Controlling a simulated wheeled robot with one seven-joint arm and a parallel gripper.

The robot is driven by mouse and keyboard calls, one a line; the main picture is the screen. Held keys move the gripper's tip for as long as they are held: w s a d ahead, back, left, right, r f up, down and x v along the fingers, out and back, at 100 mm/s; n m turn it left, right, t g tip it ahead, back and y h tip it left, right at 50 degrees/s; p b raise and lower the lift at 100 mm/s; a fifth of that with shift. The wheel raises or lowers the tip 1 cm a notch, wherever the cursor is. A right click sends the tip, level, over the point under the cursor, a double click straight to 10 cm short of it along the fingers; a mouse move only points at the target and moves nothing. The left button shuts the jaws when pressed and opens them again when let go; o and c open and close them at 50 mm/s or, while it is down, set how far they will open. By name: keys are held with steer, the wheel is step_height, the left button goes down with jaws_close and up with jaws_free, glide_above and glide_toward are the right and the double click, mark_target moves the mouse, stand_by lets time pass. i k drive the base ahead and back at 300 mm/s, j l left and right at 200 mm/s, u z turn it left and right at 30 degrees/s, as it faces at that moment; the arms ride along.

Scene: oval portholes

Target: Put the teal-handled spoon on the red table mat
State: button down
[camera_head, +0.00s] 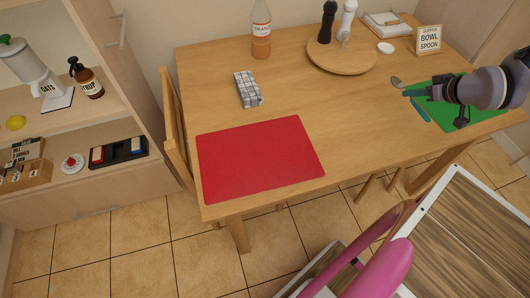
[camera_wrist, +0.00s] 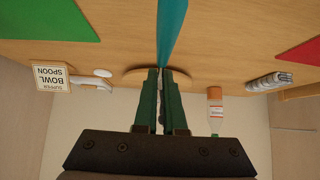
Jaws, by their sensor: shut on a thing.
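The teal-handled spoon is held in my gripper (camera_head: 406,93) above the green mat at the right of the table. Its grey bowl (camera_head: 396,81) points to the back left in the head view, and its teal handle (camera_head: 420,110) shows on the near side of the fingers. In the wrist view the handle (camera_wrist: 172,30) runs up from between the closed fingers (camera_wrist: 162,72); the bowl is mostly hidden there. The red table mat (camera_head: 260,158) lies bare at the table's front left; its corner shows in the wrist view (camera_wrist: 303,52).
The green mat (camera_head: 440,117) lies under my gripper. A round wooden board (camera_head: 342,64) with two mills, an orange bottle (camera_head: 261,35), a checked cloth (camera_head: 247,90) and a sign card (camera_head: 428,39) stand further back. The tabletop between the mats is clear.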

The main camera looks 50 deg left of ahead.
mark_target(296, 144)
steer(key=k+j, duration=0.35)
steer(key=k, duration=0.2)
steer(key=k+j, duration=0.35)
steer(key=k, duration=0.15)
